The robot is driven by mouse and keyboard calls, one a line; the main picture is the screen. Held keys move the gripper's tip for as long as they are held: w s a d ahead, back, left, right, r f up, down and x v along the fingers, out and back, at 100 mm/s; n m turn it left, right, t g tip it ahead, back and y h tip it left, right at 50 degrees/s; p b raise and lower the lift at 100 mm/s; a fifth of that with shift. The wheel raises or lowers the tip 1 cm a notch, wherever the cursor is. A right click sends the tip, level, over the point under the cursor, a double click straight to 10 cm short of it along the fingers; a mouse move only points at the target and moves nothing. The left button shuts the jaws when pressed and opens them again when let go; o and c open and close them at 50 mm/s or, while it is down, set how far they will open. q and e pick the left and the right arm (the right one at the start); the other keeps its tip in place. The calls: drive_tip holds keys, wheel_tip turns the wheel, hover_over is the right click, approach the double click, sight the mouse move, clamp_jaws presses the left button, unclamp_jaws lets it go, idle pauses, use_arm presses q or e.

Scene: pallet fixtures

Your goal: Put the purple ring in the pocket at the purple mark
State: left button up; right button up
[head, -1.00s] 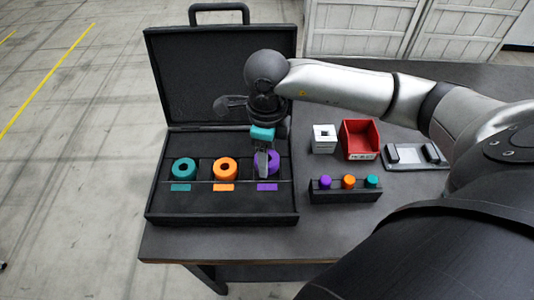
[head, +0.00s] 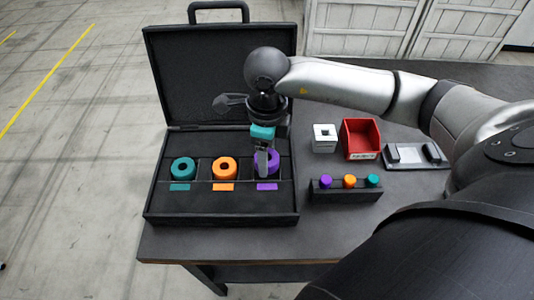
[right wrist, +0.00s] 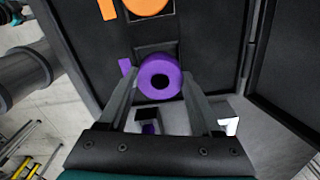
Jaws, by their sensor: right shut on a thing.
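The purple ring (head: 273,161) is at the right-hand pocket of the open black case, behind the purple mark (head: 267,187). In the right wrist view the ring (right wrist: 160,77) sits between the fingers of my right gripper (right wrist: 159,80), which is shut on it. Part of the pocket (right wrist: 155,48) shows beyond the ring, beside the purple mark (right wrist: 125,67). I cannot tell whether the ring rests in the pocket or is held just above it. In the head view my right gripper (head: 263,160) points down and hides part of the ring. My left gripper is not in view.
A teal ring (head: 182,168) and an orange ring (head: 224,168) sit in the case's other pockets. The case lid (head: 220,75) stands open behind. To the right are a block with colored pegs (head: 345,191), a white block (head: 324,138), a red bin (head: 360,140) and a grey fixture (head: 415,157).

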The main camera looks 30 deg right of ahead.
drive_tip(key=shift+f+b, duration=0.9)
drive_tip(key=shift+f, duration=0.05)
drive_tip(key=o, duration=1.6)
drive_tip(key=shift+r, duration=0.1)
drive_tip(key=shift+r+p, duration=3.2)
drive_tip(key=shift+r, duration=1.2)
